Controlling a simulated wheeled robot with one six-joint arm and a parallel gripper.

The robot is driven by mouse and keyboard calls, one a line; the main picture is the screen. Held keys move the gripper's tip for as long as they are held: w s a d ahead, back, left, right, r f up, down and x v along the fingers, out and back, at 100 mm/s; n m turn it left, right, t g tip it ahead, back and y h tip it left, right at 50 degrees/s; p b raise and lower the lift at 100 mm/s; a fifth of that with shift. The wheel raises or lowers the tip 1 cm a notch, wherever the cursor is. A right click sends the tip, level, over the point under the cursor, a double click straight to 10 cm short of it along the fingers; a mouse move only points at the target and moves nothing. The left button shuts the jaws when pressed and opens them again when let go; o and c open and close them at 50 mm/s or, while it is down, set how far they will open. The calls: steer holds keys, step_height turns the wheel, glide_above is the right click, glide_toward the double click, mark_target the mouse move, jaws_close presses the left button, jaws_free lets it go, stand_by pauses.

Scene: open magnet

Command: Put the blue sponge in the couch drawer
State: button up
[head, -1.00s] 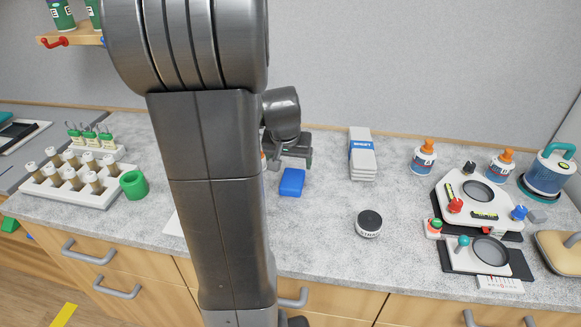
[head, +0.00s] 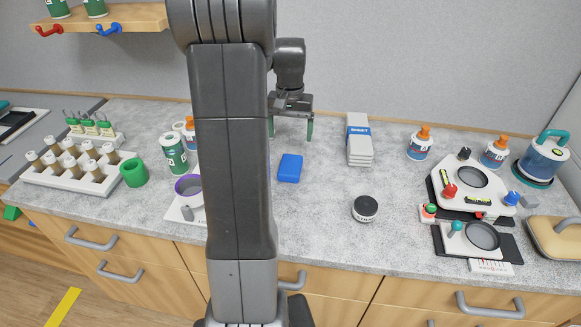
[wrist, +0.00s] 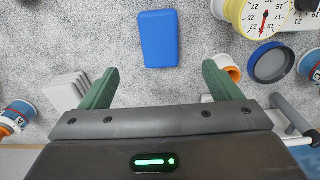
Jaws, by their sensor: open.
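The blue sponge (head: 290,168) is a small rectangular block lying flat on the grey speckled counter. It also shows at the top middle of the wrist view (wrist: 159,38). My gripper (head: 290,130) is open and empty, its green fingers pointing down, behind the sponge in the head view. In the wrist view the fingers (wrist: 160,80) are spread wide, with the sponge apart from them, ahead of the gap. Wooden drawers with grey handles (head: 291,282) sit under the counter front, shut; I cannot tell which is the couch drawer.
A stack of pale boxes (head: 359,145) and a dark round tin (head: 365,208) stand right of the sponge. Left are a purple-rimmed cup (head: 189,188), a green bottle (head: 173,154) and a vial rack (head: 78,172). The counter around the sponge is clear.

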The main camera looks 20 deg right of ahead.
mark_target(290, 164)
step_height(290, 164, down, 11)
steer(key=shift+w+d+f+p, duration=0.1)
steer(key=shift+w+f+p, duration=0.1)
steer(key=shift+p, duration=0.75)
steer(key=c, duration=1.2)
steer(key=shift+o, duration=0.2)
steer(key=shift+r, duration=0.15)
